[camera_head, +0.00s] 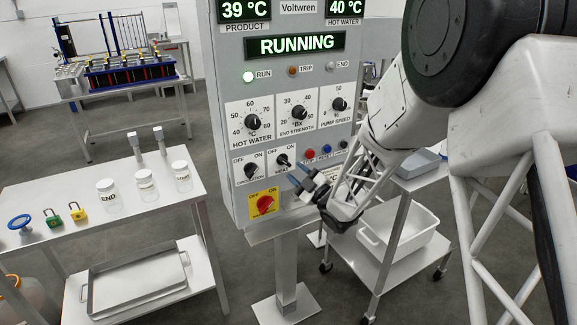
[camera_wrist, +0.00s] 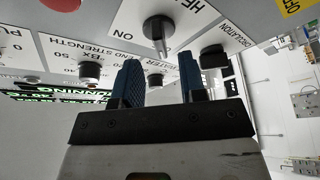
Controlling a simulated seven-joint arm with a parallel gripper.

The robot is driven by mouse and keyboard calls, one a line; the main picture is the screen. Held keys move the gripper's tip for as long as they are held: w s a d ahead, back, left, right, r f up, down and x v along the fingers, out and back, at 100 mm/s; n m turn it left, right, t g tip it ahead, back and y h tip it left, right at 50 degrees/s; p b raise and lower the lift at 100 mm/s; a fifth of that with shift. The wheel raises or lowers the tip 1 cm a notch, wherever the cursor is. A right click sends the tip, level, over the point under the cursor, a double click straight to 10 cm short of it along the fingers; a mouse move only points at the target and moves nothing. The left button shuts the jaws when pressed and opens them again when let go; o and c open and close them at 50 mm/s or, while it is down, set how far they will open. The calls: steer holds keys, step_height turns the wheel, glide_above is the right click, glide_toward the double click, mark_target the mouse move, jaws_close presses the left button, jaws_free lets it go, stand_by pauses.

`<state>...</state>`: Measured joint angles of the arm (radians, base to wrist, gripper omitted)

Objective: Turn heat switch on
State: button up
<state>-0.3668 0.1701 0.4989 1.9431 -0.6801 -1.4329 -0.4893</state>
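The heat switch is a black rotary knob (camera_head: 283,160) with OFF and ON marks, on the grey control panel (camera_head: 225,180). In the wrist view its knob (camera_wrist: 158,32) sits above and between my fingertips, with ON printed to its left. I cannot tell clearly which mark it points to. My gripper (camera_head: 299,175) is open, with two blue fingers apart and nothing between them. It also shows in the wrist view (camera_wrist: 158,65). It is just in front of the panel, a little below and right of the switch, apart from it.
The circulation switch (camera_head: 251,172) is left of the heat switch. A red main knob on a yellow plate (camera_head: 264,204) is below. Red and blue buttons (camera_head: 310,154) are to the right, dials above. The display (camera_head: 297,44) reads RUNNING. A side table (camera_head: 100,210) stands left.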

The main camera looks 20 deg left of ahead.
mark_target(288, 164)
steer(key=shift+x, duration=2.15)
jaws_close()
